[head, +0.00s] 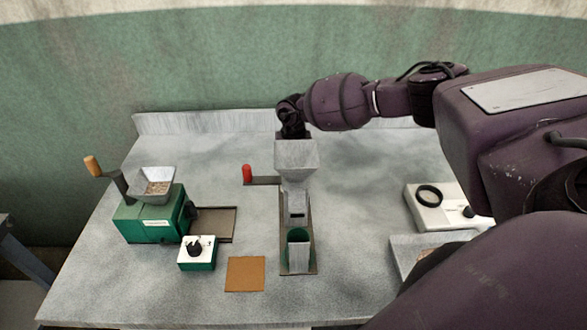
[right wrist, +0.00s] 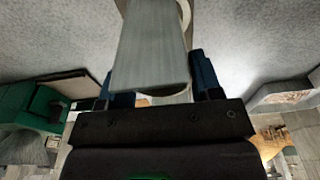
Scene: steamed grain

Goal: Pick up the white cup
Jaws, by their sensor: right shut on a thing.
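My right gripper (right wrist: 163,82) is shut on a pale grey-white tapered thing (right wrist: 150,50), which shows between its blue fingers in the right wrist view. I cannot tell for certain whether this is the white cup. In the head view the right gripper (head: 292,118) is above and behind a pale grey hopper (head: 296,156) at mid-table, and its fingertips are hidden. A pale grey-white vessel (head: 299,256) stands upright in the green-edged base in front of the hopper, apart from the gripper. My left gripper is in neither view.
A green mill (head: 148,222) with a grain-filled hopper stands at left. A small knob box (head: 197,254) and brown square mat (head: 245,274) lie in front. A red-handled crank (head: 247,174) sticks out left of mid-table. A white device (head: 426,204) stands at right, beside my arm.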

